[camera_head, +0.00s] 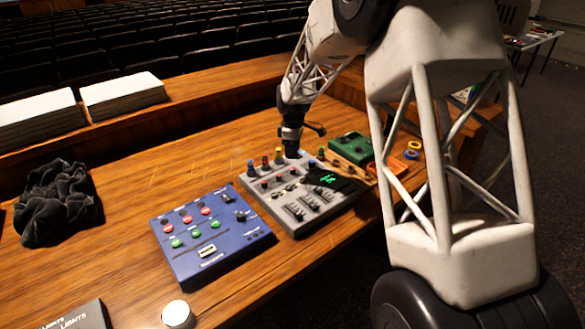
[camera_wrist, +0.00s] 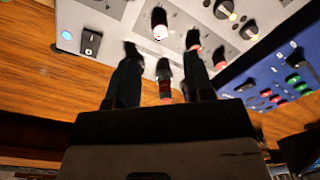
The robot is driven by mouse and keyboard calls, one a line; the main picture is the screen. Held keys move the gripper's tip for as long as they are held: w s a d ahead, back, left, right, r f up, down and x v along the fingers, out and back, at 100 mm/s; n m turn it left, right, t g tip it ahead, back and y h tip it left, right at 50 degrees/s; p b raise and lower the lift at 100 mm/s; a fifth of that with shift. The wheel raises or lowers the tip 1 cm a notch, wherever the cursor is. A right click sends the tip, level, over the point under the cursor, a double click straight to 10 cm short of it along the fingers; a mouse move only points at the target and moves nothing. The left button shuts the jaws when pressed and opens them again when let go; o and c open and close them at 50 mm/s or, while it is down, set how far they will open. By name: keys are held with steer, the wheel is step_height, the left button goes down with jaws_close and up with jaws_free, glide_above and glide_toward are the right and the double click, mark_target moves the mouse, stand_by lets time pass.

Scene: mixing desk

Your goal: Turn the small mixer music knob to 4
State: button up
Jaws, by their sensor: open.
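A grey mixer (camera_head: 325,214) lies mid-desk, with several coloured knobs and sliders. A blue mixer (camera_head: 212,262) lies to its left, with red and green knobs; part of it shows at the right of the wrist view (camera_wrist: 262,82). I cannot read which knob is marked music. My gripper (camera_head: 292,152) is over the back edge of the grey mixer. In the wrist view my gripper (camera_wrist: 161,50) is open, its two dark fingers apart. An upright dark knob or plug with a red band (camera_wrist: 164,88) shows between them; contact cannot be told.
A green box (camera_head: 350,148) stands right of the grey mixer, beside rolls of tape (camera_head: 413,150). A black cloth (camera_head: 55,200) and white paper stacks (camera_head: 122,95) are at left.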

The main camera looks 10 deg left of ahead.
mark_target(293, 168)
steer(key=shift+s+f, duration=0.15)
steer(key=shift+f, duration=3.65)
steer(key=shift+c, duration=0.2)
jaws_close()
steer(key=shift+m, duration=0.4)
steer(key=m, duration=1.1)
